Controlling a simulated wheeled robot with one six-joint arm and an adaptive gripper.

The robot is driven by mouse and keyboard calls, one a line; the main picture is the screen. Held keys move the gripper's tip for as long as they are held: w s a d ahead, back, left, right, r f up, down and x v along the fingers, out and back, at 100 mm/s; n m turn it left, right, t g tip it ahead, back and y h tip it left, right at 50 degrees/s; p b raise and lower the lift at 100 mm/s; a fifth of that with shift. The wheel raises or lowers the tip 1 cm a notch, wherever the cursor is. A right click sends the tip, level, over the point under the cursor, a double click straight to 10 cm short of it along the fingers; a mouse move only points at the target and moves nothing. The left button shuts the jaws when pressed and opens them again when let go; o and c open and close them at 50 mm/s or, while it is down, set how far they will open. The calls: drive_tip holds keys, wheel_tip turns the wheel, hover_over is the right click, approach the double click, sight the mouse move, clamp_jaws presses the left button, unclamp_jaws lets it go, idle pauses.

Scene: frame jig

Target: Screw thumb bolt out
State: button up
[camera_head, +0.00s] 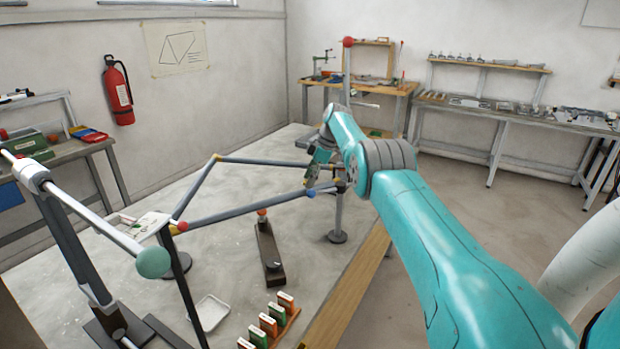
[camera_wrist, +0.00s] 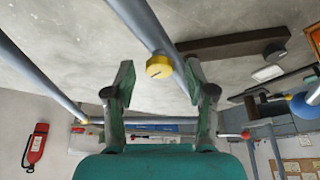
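A round yellow knob with a slot-like mark (camera_wrist: 159,66), which looks like a thumb bolt head, sits on a grey frame tube (camera_wrist: 140,20) in the wrist view. My gripper (camera_wrist: 160,84) is open, with one finger on each side of the knob. The fingers appear apart from it, and I cannot tell how deep it sits between them. In the head view my gripper (camera_head: 313,172) is at the right end of the tube frame (camera_head: 250,207), close to a blue ball joint (camera_head: 311,193). My arm and gripper partly hide that corner.
A dark block with an orange-red knob (camera_head: 268,250) stands on the grey table (camera_head: 235,262). A white tray (camera_head: 208,312) and a rack of coloured blocks (camera_head: 270,325) lie nearer. A post (camera_head: 338,215) stands beside my gripper.

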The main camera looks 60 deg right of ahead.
drive_tip(key=v, duration=0.7)
drive_tip(key=shift+r, duration=0.25)
drive_tip(key=shift+s, duration=0.1)
